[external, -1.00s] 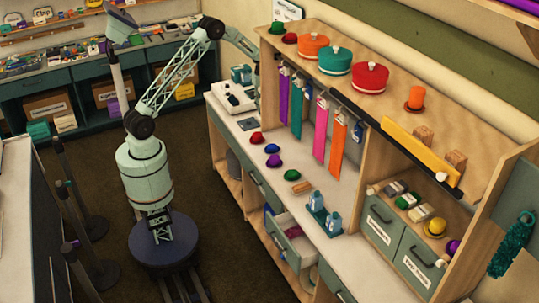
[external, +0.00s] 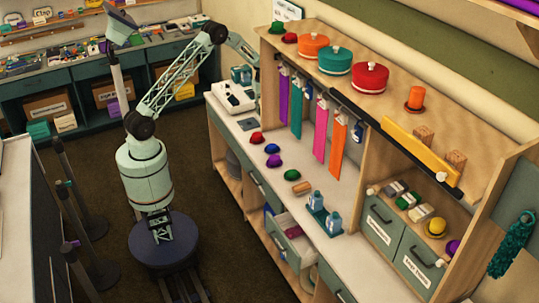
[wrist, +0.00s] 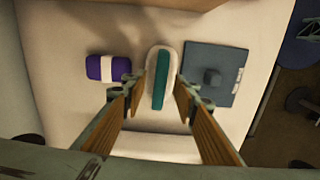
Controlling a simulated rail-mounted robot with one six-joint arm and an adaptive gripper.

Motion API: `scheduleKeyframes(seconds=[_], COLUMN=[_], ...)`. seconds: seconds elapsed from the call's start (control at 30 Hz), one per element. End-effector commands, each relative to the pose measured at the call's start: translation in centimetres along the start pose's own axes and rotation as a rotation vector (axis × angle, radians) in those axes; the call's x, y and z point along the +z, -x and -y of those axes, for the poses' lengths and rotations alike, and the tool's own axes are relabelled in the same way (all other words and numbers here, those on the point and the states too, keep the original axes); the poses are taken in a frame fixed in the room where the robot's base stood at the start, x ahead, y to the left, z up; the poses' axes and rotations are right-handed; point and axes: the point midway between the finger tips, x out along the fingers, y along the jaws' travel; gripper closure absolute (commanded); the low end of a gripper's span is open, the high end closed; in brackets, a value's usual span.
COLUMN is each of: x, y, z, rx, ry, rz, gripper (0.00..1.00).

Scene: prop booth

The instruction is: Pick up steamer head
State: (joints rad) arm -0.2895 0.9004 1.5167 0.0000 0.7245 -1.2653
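What looks like the steamer head, a white rounded piece with a teal strip along it (wrist: 161,78), lies on the pale counter in the wrist view. My gripper (wrist: 157,92) is open above it, with one wooden-faced finger on each side and visible space between the fingers and the piece. I cannot tell how far above it the fingertips are. In the external view my forearm reaches over the far left end of the counter; the gripper is mostly hidden there behind the cabinet edge, near a white device (external: 233,97).
In the wrist view, a purple block with a white band (wrist: 108,69) lies left of the piece. A grey square plate with a raised knob (wrist: 213,76) lies close on its right. The cabinet's side panel and hanging sashes (external: 284,90) stand beside my arm.

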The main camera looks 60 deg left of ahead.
Motion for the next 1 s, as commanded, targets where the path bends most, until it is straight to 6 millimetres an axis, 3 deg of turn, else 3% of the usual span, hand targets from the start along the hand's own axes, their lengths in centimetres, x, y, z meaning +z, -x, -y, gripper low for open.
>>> scheduleKeyframes(seconds=[0.57,0.9,1.0], x=[-0.01,-0.01,-0.02], y=[-0.19,-0.18,-0.13], z=[0.00,0.00,-0.03], rx=[0.000,0.000,0.001], ry=[0.000,0.000,0.000], rz=[0.000,0.000,0.000], gripper=[0.73,1.00,1.00])
